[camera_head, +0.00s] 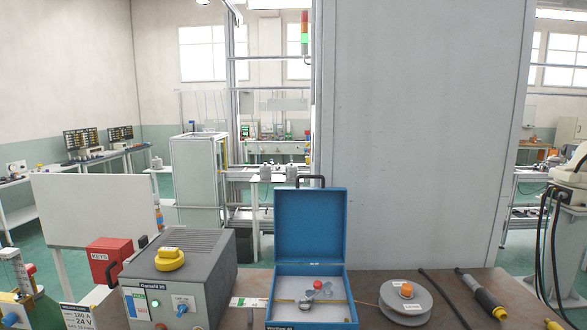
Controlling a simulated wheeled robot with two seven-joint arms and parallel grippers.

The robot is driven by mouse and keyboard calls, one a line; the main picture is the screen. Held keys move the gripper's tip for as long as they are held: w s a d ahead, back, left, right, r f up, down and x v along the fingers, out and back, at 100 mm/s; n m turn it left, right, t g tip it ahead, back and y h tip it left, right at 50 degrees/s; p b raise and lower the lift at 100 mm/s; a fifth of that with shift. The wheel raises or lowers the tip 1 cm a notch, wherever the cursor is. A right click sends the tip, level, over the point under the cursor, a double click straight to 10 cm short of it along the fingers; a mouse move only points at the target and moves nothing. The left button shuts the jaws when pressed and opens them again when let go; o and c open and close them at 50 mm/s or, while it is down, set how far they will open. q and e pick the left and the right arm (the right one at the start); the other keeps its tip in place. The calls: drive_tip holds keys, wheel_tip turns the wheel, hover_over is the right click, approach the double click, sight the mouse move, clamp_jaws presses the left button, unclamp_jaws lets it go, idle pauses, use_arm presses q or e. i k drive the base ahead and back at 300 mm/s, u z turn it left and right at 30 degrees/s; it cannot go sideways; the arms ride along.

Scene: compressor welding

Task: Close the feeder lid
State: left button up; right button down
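The feeder is a blue box (302,315) on the brown bench, with its front toward me. Its blue lid (310,225) stands open, roughly upright at the back edge, with a dark handle (311,179) at the top. Inside the box are a red knob (318,285), small clear or bluish round parts and what looks like a metal rod. Neither of my grippers shows in the head view.
Left of the feeder are a grey power unit (205,265) with a yellow knob piece on top and a red KEYS box (108,257). Right of it are a grey spool (406,303), a dark cable and a yellow-black torch (482,298). A large grey panel (420,140) rises behind.

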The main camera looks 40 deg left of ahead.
sight(310, 223)
drive_tip(key=u, duration=0.6)
drive_tip(key=i, duration=0.7)
drive_tip(key=u, duration=0.8)
